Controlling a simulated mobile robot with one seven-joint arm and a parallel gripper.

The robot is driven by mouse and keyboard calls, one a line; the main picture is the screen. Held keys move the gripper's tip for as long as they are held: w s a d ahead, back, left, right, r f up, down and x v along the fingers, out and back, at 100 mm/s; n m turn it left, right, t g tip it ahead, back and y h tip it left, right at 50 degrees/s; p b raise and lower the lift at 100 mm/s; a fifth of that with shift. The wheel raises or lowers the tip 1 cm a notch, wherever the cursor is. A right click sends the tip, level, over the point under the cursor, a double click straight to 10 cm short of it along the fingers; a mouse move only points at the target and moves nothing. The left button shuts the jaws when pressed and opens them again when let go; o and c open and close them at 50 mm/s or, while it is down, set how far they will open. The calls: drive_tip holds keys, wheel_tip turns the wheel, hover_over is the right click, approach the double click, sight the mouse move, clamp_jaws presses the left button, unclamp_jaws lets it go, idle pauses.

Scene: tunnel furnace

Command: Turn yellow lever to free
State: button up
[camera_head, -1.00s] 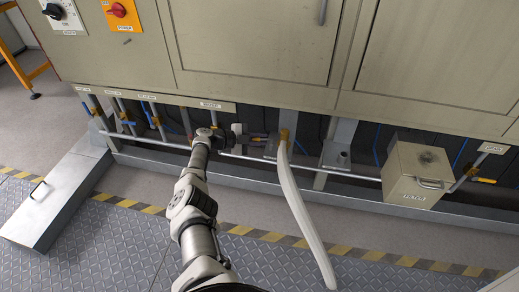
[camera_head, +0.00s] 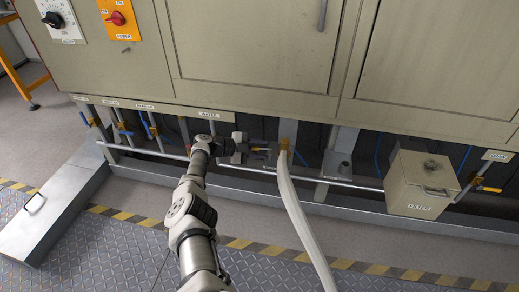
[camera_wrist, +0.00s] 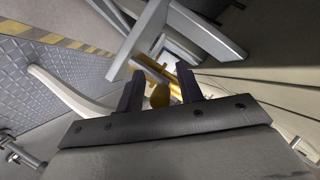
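A yellow lever (camera_head: 261,150) sits low under the cabinet, beside the top of a pale hose, just right of my gripper (camera_head: 246,150) in the head view. In the wrist view, yellow lever parts (camera_wrist: 158,94) and a brass-coloured fitting (camera_wrist: 184,76) show between and beyond the dark fingers. My gripper (camera_wrist: 159,80) is open there, with its fingers apart. I cannot tell whether either finger touches the lever. The lever's full shape is partly hidden.
The pale hose (camera_head: 294,205) hangs just right of the lever. A long grey pipe (camera_head: 350,184) runs low along the cabinet. A beige filter box (camera_head: 418,190) and another yellow-handled valve (camera_head: 487,188) stand to the right. Several blue-handled valves (camera_head: 122,125) stand left.

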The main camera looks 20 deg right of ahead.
drive_tip(key=shift+w+a, duration=0.1)
drive_tip(key=b+v, duration=0.1)
drive_tip(key=v, duration=1.2)
drive_tip(key=shift+a+r, duration=0.15)
drive_tip(key=shift+a, duration=0.2)
